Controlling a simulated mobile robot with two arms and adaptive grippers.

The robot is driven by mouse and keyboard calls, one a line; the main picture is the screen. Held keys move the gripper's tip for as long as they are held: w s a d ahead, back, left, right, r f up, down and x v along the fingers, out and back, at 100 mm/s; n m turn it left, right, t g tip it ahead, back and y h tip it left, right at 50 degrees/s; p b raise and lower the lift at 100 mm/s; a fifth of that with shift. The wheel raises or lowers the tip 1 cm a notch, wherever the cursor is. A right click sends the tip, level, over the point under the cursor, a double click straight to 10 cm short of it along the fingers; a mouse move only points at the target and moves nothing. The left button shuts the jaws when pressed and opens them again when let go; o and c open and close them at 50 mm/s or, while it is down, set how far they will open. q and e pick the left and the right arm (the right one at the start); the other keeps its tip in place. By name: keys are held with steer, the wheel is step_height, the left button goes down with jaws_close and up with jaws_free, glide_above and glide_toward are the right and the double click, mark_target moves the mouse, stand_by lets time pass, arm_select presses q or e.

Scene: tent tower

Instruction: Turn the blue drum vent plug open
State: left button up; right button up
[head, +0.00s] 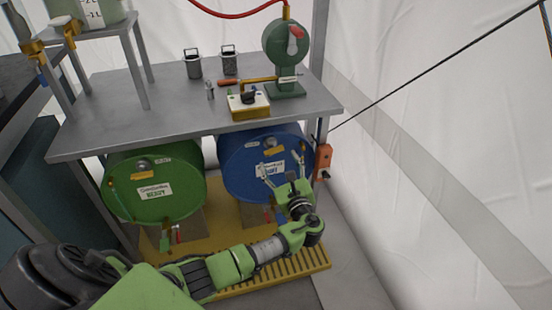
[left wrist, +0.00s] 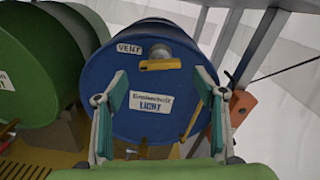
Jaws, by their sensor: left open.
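The blue drum (head: 238,164) lies on its side under the grey table, its round face toward me. It also fills the middle of the left wrist view (left wrist: 120,80). Its vent plug (left wrist: 159,53) is a grey knob near the top of that face, right of the VENT label (left wrist: 129,48), with a yellow-brown bar (left wrist: 160,64) just below it. My left gripper (head: 283,168) is open and empty in front of the drum face. In the left wrist view its fingers (left wrist: 160,97) stand apart on both sides of the white label, below the plug. My right gripper is not in view.
A green drum (head: 155,205) lies to the left of the blue one. Both rest over a yellow slatted pallet (head: 285,262). The grey tabletop (head: 185,115) overhangs the drums. An orange box (head: 323,160) is fixed at the table's right leg.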

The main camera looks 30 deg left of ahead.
mark_target(275, 153)
arm_select(q)
steer(key=shift+b+x, duration=0.35)
steer(key=shift+x, duration=1.8)
steer(key=c, duration=1.1)
